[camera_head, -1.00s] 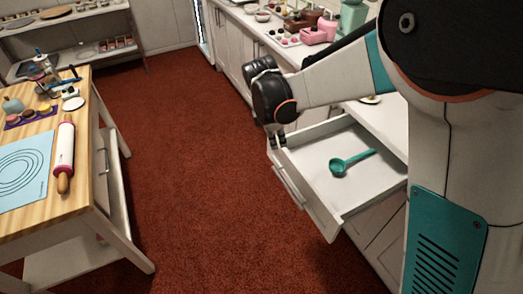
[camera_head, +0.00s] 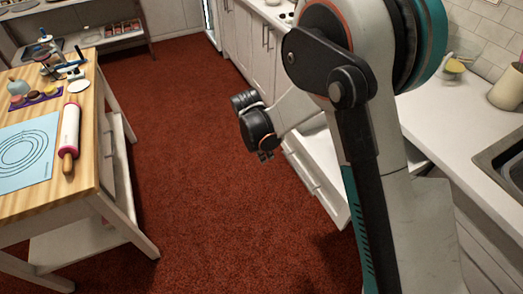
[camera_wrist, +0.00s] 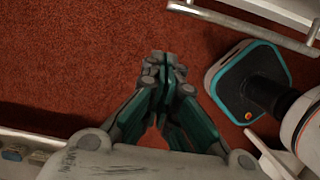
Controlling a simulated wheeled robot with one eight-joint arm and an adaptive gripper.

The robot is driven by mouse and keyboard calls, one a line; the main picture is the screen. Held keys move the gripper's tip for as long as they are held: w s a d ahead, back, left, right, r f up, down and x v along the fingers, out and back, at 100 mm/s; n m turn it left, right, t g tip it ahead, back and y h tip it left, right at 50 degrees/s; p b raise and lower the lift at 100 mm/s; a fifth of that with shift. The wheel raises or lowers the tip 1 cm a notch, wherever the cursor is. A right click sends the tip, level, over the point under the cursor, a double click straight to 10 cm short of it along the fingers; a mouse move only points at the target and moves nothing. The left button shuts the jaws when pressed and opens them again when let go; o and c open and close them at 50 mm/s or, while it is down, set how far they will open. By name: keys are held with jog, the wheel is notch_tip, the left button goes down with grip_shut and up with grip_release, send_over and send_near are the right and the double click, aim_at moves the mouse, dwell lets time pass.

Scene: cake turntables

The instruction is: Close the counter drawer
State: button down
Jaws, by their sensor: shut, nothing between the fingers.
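The white counter drawer (camera_head: 318,186) stands open in the head view, its front pulled out from the cabinets. My arm hides much of its inside, including where the teal scoop lay earlier. My gripper (camera_head: 265,156) is in front of the drawer's far end, over the carpet; I cannot tell whether it touches the drawer. In the wrist view my gripper (camera_wrist: 165,66) is shut with its fingertips together and empty, pointing at the red carpet. A metal bar handle (camera_wrist: 245,27) on a pale front shows at the upper right, apart from the fingertips.
A wooden worktable (camera_head: 85,190) with a rolling pin (camera_head: 69,138) and blue mat (camera_head: 25,155) stands at the left. Open red carpet (camera_head: 190,150) lies between it and the cabinets. The counter (camera_head: 450,120) with a sink (camera_head: 505,165) is at the right.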

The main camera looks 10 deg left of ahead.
jog(key=w+d, duration=0.2)
jog(key=d, duration=0.1)
jog(key=shift+f+b, duration=0.15)
jog(key=shift+b, duration=0.2)
jog(key=w+d, duration=0.7)
jog(key=d, duration=0.3)
jog(key=w+d, duration=0.7)
jog(key=d, duration=0.4)
jog(key=w+d, duration=0.8)
jog(key=d, duration=0.3)
jog(key=shift+d, duration=0.25)
